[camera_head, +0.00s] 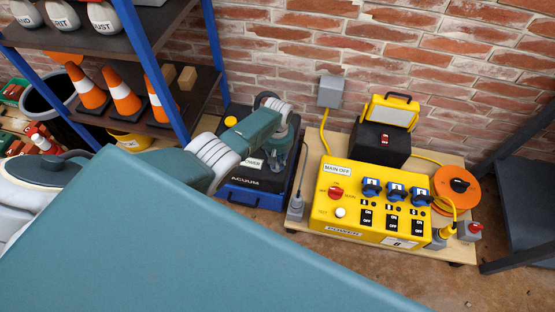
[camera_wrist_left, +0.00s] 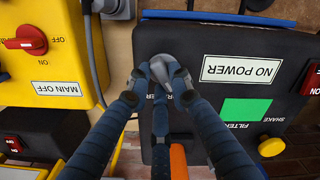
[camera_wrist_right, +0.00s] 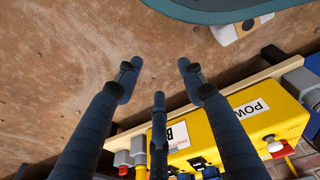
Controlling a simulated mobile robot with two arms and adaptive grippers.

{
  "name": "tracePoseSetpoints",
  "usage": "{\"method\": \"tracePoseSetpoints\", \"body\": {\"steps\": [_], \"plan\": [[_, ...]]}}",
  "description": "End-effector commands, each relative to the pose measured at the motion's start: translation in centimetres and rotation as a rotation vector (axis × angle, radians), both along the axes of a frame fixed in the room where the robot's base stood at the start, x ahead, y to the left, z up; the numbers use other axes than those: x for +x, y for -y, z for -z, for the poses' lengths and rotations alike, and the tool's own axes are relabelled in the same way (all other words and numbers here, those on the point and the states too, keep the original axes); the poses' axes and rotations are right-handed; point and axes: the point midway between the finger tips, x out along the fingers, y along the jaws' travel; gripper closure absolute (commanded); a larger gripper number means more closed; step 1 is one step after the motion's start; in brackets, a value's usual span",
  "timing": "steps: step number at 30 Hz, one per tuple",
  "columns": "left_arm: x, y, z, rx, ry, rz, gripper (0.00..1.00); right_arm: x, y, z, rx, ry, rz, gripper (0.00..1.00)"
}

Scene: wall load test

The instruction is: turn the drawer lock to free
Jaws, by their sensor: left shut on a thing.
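No drawer or drawer lock can be made out in any view. My left gripper (camera_head: 277,160) is over the black and blue vacuum unit (camera_head: 240,191) in the head view. In the left wrist view, its fingers (camera_wrist_left: 158,92) are closed around a grey knob-like piece (camera_wrist_left: 160,68) on the unit's black top (camera_wrist_left: 213,38), beside a "NO POWER" label (camera_wrist_left: 241,69). The fingers partly hide this piece, and its setting cannot be read. My right gripper (camera_wrist_right: 158,68) is open and empty in the right wrist view, above the brown floor.
A yellow power box (camera_head: 372,205) with a red main switch (camera_head: 335,192), blue plugs and rocker switches sits on a wooden board right of the vacuum. A shelf with cones (camera_head: 122,91) stands left. An orange cable reel (camera_head: 457,187) and dark frame (camera_head: 520,195) are right.

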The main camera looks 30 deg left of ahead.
Motion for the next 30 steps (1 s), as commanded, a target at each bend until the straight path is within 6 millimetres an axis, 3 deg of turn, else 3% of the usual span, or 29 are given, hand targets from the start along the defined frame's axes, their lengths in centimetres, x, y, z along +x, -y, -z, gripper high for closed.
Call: {"method": "tracePoseSetpoints", "body": {"steps": [15, 30], "plan": [[-0.3, 0.3, 0.1, -0.004, -0.002, 0.431, 1.0, -1.4, 0.3, 1.6, -0.002, -0.011, -0.003, 0.6], [-0.4, 0.3, 0.1, -0.003, -0.003, 0.588, 1.0, -1.7, 0.4, 2.1, -0.003, -0.014, -0.004, 0.6]]}}
